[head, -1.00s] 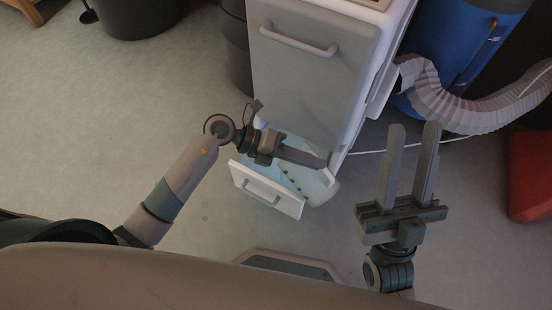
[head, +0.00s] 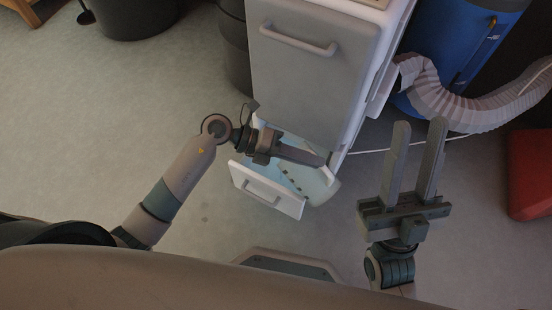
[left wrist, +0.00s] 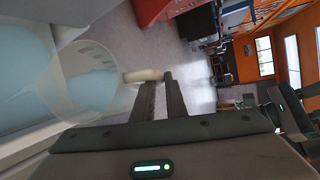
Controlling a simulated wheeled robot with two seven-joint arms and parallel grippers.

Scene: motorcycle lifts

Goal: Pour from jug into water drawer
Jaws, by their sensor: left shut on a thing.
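The water drawer (head: 266,190) is pulled open at the foot of a white machine, with pale blue inside. The translucent jug (head: 322,188) is over the drawer, partly hidden by my left gripper (head: 322,160). In the left wrist view the jug (left wrist: 92,85) shows pale blue water and looks tilted. My left gripper (left wrist: 160,80) is shut on its cream handle (left wrist: 144,75). I cannot tell whether water is flowing out. My right gripper (head: 419,124) is open and empty, to the right of the machine, with its two fingers apart.
The white machine (head: 310,75) with a grey door and handle stands behind the drawer. A blue tank (head: 455,45), a ribbed hose (head: 480,105) and a red object (head: 530,175) are at the right.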

